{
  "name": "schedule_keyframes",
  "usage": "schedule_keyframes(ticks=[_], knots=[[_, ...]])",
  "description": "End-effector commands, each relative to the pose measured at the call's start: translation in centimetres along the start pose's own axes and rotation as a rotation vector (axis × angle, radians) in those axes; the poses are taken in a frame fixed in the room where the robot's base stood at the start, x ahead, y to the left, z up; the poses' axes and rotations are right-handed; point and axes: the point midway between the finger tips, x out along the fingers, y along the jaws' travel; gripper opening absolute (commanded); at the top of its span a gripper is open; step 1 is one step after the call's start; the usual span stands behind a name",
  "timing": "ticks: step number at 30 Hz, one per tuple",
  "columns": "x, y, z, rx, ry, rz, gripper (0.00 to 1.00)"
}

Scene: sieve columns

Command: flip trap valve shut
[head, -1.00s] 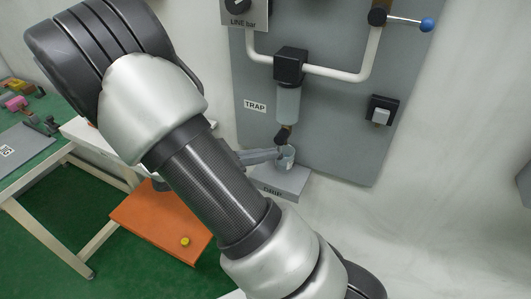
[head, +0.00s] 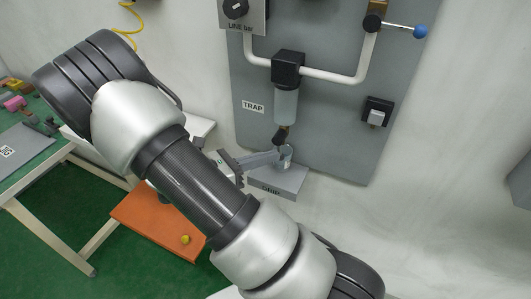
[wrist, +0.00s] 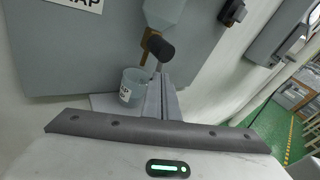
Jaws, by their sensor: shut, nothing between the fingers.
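The trap (head: 285,105) is a pale grey bowl under a black block on the grey wall panel, beside the TRAP label. Its valve (head: 280,135) hangs below the bowl. In the wrist view the valve shows a brass stem (wrist: 145,46) and a black knob (wrist: 160,48) to its right. My gripper (head: 277,155) is shut and empty, with its fingertips just below the knob; in the wrist view the fingers (wrist: 160,78) point up toward it. I cannot tell whether they touch it. A clear cup (wrist: 133,84) stands under the valve, just left of the fingers.
The cup stands on a grey DRIP shelf (head: 285,182), close to my fingers. A white pipe (head: 330,75) and a blue-tipped lever (head: 420,31) are above. A switch (head: 376,117) is to the right. An orange board (head: 150,222) lies lower left.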

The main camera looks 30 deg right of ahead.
Motion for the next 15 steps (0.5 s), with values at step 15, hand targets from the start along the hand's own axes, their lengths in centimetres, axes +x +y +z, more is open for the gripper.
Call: schedule_keyframes(ticks=[15], knots=[[1.3,-1.6,-0.3,-0.382,-0.27,-0.124,0.0]])
